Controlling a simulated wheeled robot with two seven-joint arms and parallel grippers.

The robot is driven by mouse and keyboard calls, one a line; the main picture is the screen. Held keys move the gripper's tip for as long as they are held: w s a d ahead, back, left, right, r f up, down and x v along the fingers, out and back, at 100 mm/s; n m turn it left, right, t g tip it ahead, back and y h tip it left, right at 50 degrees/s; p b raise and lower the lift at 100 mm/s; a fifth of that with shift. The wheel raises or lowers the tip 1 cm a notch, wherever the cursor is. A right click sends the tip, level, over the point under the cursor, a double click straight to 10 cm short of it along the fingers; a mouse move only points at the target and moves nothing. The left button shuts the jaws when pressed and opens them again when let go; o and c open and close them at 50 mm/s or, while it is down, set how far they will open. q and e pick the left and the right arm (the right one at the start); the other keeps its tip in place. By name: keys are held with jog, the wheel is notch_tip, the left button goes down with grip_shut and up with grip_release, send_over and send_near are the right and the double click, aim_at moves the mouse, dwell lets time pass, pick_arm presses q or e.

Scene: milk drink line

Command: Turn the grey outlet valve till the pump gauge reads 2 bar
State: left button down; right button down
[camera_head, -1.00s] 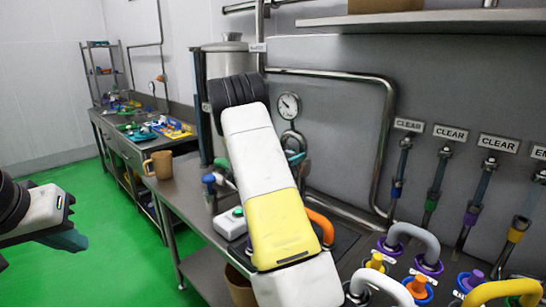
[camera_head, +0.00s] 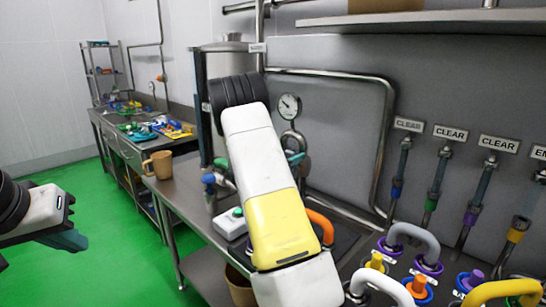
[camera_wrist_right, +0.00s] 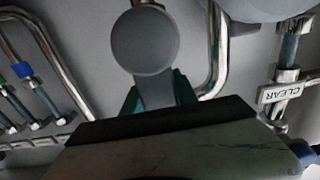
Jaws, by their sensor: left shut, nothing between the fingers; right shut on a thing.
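The round pump gauge (camera_head: 290,106) is on the back wall in the head view, with a white dial and dark needle. Its scale is too small to read. In the right wrist view the grey outlet valve (camera_wrist_right: 145,40) shows as a round grey knob with a stem reaching down between the teal fingers. My right gripper (camera_wrist_right: 157,95) is shut on this grey part. In the head view my right arm hides most of the valve. My left gripper (camera_head: 72,240) is shut and empty, above the green floor at the far left.
Coloured hose couplings (camera_head: 418,286) crowd the front right. Pipes (camera_head: 386,150) run along the wall. Green floor (camera_head: 120,250) is open at left.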

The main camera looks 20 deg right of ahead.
jog(key=shift+s, duration=0.1)
jog(key=m, duration=0.1)
jog(key=s+m, duration=0.1)
jog(key=m, duration=0.1)
jog(key=shift+s+d+f, duration=0.15)
jog(key=shift+s+d, duration=0.05)
jog(key=shift+d, duration=0.15)
jog(key=m, duration=0.2)
jog(key=s+f+m, duration=0.1)
jog(key=m, duration=0.1)
jog(key=s+d+m, duration=0.1)
jog(key=m, duration=0.1)
jog(key=shift+s+f, duration=0.2)
jog(key=shift+f, duration=0.1)
jog(key=shift+s+d+f+m, duration=0.1)
jog(key=shift+s+f+m, duration=0.15)
jog(key=shift+m, duration=0.4)
jog(key=shift+s+f+m, duration=0.1)
jog(key=shift+f+m, duration=0.15)
jog(key=shift+m, duration=0.4)
jog(key=c, duration=1)
grip_release()
jog(key=shift+o, duration=0.2)
